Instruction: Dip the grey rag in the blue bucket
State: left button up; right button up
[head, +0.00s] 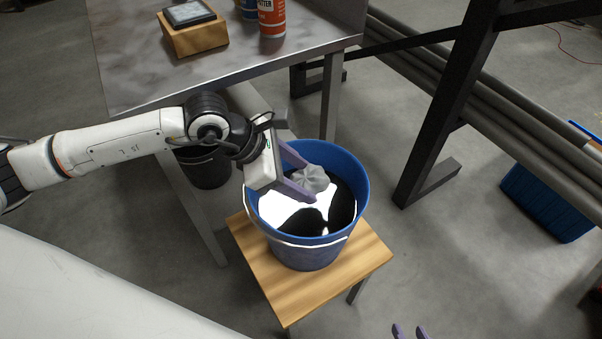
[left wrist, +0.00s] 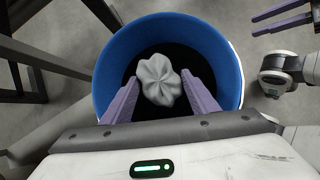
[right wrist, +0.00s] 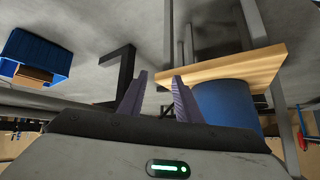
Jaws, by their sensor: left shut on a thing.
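The blue bucket (head: 358,190) stands on a small wooden stool and holds dark, shiny liquid with bright reflections. The grey rag (head: 311,180) is a crumpled bundle inside the bucket's rim, over the liquid. My left gripper (head: 305,176) reaches in from the left and is shut on the rag. In the left wrist view the rag (left wrist: 159,80) sits between the purple fingers, with the bucket (left wrist: 232,60) around it. I cannot tell whether the rag touches the liquid. My right gripper (right wrist: 152,92) is open and empty, low beside the stool; its fingertips show at the head view's bottom edge (head: 411,331).
The wooden stool (head: 262,290) carries the bucket. A metal table (head: 130,60) behind holds a wooden block (head: 195,38) and an orange bottle (head: 271,18). A dark bin (head: 205,168) stands under it. A black frame with pipes (head: 440,110) and a blue crate (head: 545,205) are at the right.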

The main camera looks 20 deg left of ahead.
pick_arm(q)
notch_tip(320, 180, down, 7)
jog(key=b, duration=0.6)
jog(key=shift+f, duration=0.15)
dwell(0.7)
notch_tip(320, 180, up, 3)
jog(key=shift+f+p, duration=0.2)
jog(key=shift+p, duration=0.7)
jog(key=shift+r+p, duration=0.5)
jog(key=shift+r, duration=0.3)
notch_tip(320, 180, up, 5)
jog(key=p, duration=0.3)
jog(key=shift+r+p, duration=1.05)
jog(key=shift+r, duration=0.9)
